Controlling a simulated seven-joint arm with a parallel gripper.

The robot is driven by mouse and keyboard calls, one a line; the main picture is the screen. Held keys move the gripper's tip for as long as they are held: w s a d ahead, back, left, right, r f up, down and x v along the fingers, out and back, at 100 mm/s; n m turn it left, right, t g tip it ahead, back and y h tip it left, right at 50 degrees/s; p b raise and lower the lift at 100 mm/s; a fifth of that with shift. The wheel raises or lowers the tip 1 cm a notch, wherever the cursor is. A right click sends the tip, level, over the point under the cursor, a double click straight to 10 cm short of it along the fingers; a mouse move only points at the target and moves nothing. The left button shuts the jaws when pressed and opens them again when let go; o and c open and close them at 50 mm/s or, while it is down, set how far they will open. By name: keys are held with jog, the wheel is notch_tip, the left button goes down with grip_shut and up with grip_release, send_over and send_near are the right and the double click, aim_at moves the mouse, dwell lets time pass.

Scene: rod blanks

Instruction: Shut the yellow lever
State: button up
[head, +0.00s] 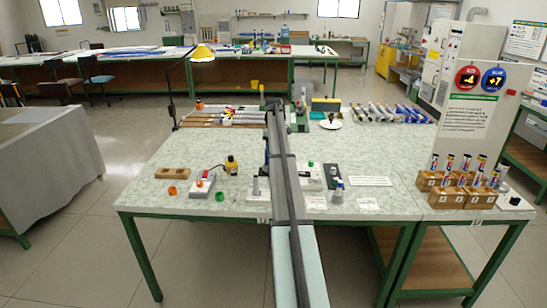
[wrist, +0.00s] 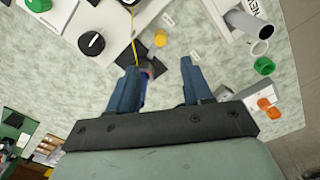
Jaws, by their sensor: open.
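My gripper (wrist: 159,66) is open, with its two blue fingers apart in the wrist view. In the head view my own arm hides most of it. A thin yellow bar (wrist: 134,38) runs up and down just beyond the left fingertip in the wrist view; it may be the yellow lever, but its hinge and position are unclear. A round yellow part (wrist: 160,38) on a dark body lies beyond the gap between the fingers. A small dark device with a yellow top (head: 231,162) stands left of my arm in the head view. I cannot tell whether my gripper touches anything.
A wooden block (head: 173,174), an orange ring (head: 172,190), a green ring (head: 220,196) and a white device with a red part (head: 200,183) lie at the table's left front. Wooden holders with tubes (head: 479,198) stand at right. The left tabletop (head: 145,185) has free room.

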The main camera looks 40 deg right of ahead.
jog(key=shift+r, duration=0.35)
jog(key=shift+c, duration=0.2)
